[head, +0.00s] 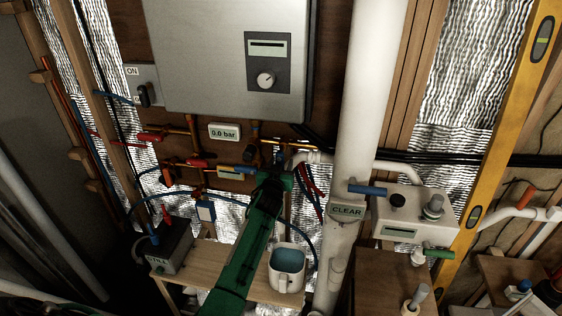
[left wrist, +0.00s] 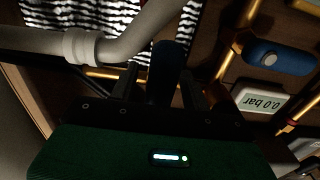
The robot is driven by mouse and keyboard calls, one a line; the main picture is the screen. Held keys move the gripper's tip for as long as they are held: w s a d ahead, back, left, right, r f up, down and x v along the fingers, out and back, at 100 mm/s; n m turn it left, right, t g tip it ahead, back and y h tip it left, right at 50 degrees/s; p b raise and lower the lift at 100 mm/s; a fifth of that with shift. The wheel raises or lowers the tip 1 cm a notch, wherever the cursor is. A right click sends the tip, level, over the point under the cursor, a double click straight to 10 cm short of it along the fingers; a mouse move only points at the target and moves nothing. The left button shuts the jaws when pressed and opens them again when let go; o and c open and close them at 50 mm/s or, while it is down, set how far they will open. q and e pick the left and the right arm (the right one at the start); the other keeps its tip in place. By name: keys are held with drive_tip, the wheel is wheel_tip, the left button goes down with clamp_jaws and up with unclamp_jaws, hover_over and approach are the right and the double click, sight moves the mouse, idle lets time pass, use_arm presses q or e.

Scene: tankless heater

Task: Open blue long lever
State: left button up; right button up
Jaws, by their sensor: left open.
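My left gripper (head: 273,168), on the green arm, reaches up to the pipework under the grey heater (head: 225,55). In the left wrist view its two dark fingers (left wrist: 165,90) are open. A long dark blue lever (left wrist: 167,68) stands between them; whether they touch it I cannot tell. In the head view the gripper mostly hides this lever. A second, shorter blue handle (left wrist: 278,57) sits on the copper pipes beside the fingers. Another blue handle (head: 367,190) is at the grey box to the right. My right gripper does not show.
A pressure display (head: 224,131) reads 0.0 bar and is close to the left gripper. A thick white pipe (head: 362,100) stands to its right. A wooden bench (head: 215,262) with a white jug (head: 287,282) is below. Red handles (head: 150,136) are to the left.

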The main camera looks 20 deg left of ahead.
use_arm(q)
drive_tip(key=shift+w+a, duration=0.1)
drive_tip(key=shift+w, duration=0.25)
clamp_jaws()
